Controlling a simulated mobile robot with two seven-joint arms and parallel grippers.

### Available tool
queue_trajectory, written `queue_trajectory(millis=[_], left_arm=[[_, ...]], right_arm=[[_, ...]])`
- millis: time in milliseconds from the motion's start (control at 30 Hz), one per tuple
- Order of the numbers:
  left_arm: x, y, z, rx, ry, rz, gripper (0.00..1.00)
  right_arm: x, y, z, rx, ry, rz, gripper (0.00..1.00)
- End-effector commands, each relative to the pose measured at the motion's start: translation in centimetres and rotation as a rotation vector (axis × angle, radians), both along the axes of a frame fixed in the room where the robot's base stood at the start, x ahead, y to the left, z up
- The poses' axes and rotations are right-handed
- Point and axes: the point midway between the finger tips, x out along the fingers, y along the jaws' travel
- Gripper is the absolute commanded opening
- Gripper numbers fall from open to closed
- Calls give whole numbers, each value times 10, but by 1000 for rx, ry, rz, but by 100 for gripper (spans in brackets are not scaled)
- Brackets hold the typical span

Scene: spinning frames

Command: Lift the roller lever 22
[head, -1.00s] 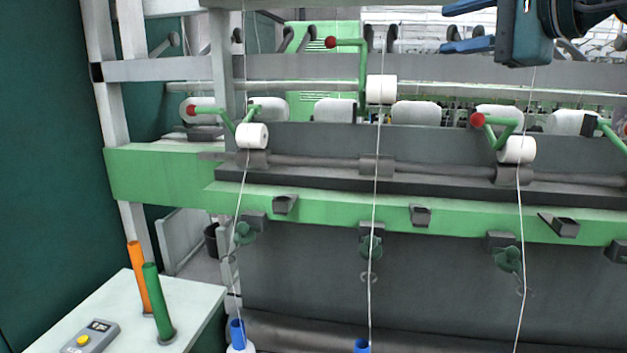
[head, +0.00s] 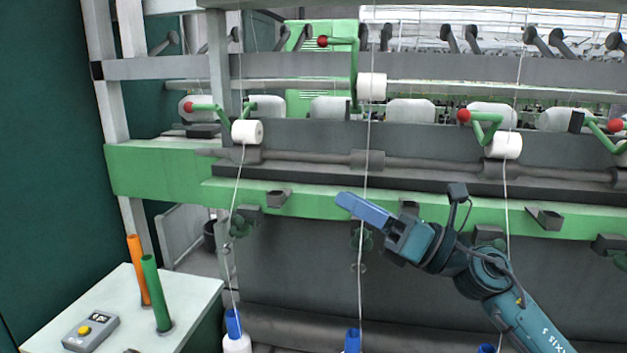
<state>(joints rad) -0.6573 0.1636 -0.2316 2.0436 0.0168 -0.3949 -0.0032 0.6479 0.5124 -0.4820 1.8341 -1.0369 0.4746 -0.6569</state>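Several green roller levers with red knobs and white rollers line the machine; I see no numbers, so I cannot tell which is 22. The left lever (head: 207,106) is low, with its roller (head: 247,132) near the dark shaft. The second lever (head: 354,62) stands raised, its roller (head: 371,86) higher than the others. The third lever (head: 487,119) is low, with its roller (head: 506,145) near the shaft. My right gripper (head: 350,203) is in front of the green beam, below the levers and apart from them. Its blue fingers overlap in this view. My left gripper is out of view.
A fourth lever (head: 598,130) is at the right edge. Thin white threads hang down past the rollers, one close to my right gripper. The green beam (head: 150,172) carries small dark brackets. A white table (head: 190,299) at lower left holds orange and green tubes and a grey button box.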

Motion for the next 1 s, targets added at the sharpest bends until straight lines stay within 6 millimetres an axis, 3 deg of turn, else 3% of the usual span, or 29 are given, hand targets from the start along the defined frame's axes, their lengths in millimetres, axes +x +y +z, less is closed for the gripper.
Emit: queue_trajectory(millis=[33,233,367,500,600,700,833,1000], left_arm=[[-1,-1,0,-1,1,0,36],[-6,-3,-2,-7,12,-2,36],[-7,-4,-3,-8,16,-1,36],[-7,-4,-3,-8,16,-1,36],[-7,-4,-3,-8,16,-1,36],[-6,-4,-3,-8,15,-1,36],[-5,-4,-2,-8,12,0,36],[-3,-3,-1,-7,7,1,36]], right_arm=[[-2,-2,-25,122,150,14,35],[-7,-28,-120,611,733,4,35],[-23,-47,-195,915,1087,-49,35],[-65,-67,-289,1277,1477,-156,35],[-107,-76,-349,1518,1711,-255,35],[-150,-80,-395,1723,1887,-353,35],[-195,-81,-430,1910,2028,-455,35],[-219,-81,-446,2010,2094,-512,35]])
